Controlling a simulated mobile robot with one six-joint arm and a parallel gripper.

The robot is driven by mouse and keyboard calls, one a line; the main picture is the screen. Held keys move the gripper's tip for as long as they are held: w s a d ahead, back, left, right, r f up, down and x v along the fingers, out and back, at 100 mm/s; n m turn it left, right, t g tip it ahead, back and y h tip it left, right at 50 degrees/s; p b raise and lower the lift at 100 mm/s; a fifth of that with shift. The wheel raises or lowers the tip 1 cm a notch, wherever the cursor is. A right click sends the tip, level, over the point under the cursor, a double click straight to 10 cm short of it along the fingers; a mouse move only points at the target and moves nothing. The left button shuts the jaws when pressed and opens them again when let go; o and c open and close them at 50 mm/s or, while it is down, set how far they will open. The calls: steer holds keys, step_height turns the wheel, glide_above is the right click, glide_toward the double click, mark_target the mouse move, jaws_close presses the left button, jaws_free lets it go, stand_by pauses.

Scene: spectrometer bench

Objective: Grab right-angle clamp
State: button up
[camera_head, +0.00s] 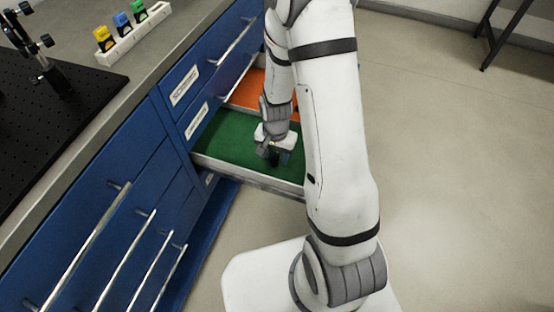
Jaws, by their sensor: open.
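My gripper (274,152) is inside or just above the green-lined section of an open drawer (238,177) in the blue cabinet. It points down and is open. A small dark shape shows at the fingertips; I cannot tell whether it is the fingers or the right-angle clamp. No right-angle clamp is clearly visible, and my arm hides part of the drawer.
The drawer also has an orange-lined section (250,90). A white rack (135,38) with yellow, blue and green items stands on the bench, near a black breadboard (60,105) with optical posts. Other drawers with long handles are shut.

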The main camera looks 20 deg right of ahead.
jaws_close()
stand_by(0.5)
steer(key=shift+r, duration=0.1)
